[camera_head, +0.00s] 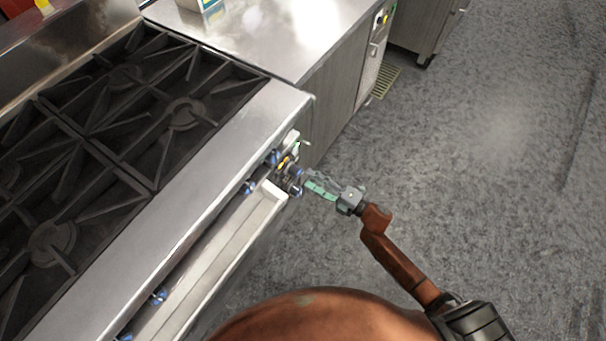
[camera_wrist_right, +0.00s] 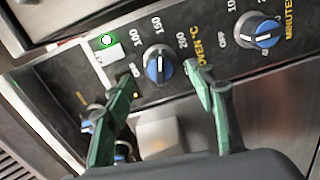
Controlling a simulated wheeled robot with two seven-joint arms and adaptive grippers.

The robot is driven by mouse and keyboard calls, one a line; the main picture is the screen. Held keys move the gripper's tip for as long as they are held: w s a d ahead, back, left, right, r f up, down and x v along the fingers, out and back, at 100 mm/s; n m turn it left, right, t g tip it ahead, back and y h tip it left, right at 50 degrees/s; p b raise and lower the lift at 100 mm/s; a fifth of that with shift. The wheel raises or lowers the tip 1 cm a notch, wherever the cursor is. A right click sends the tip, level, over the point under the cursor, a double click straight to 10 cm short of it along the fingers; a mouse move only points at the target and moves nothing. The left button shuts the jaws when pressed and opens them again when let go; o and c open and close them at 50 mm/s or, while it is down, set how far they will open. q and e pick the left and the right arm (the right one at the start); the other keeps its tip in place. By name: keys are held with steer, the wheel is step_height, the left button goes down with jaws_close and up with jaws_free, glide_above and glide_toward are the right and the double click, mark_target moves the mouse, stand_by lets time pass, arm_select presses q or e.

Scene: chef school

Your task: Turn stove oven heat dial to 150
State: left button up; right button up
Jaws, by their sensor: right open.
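In the right wrist view the oven heat dial (camera_wrist_right: 158,66) is a round blue-and-black knob with a white mark, on a black panel marked OFF, 100, 150, 200 and OVEN °C. The mark runs roughly up and down in that view; I cannot tell its exact setting. My right gripper (camera_wrist_right: 160,76) is open, with one green finger on each side of the dial and the dial showing between them. I cannot tell whether they touch it. In the head view my right gripper (camera_head: 307,183) is at the stove's front corner. My left gripper is not in view.
A MINUTES dial (camera_wrist_right: 262,32) sits right of the oven dial, and a lit green light (camera_wrist_right: 107,40) left of it. The stove (camera_head: 200,185) has a protruding front ledge (camera_head: 225,245) below several knobs. A steel counter (camera_head: 270,40) adjoins it. The floor (camera_head: 480,150) right is clear.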

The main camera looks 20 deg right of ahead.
steer(key=v, duration=0.6)
steer(key=shift+d, duration=0.15)
steer(key=shift+s, duration=0.1)
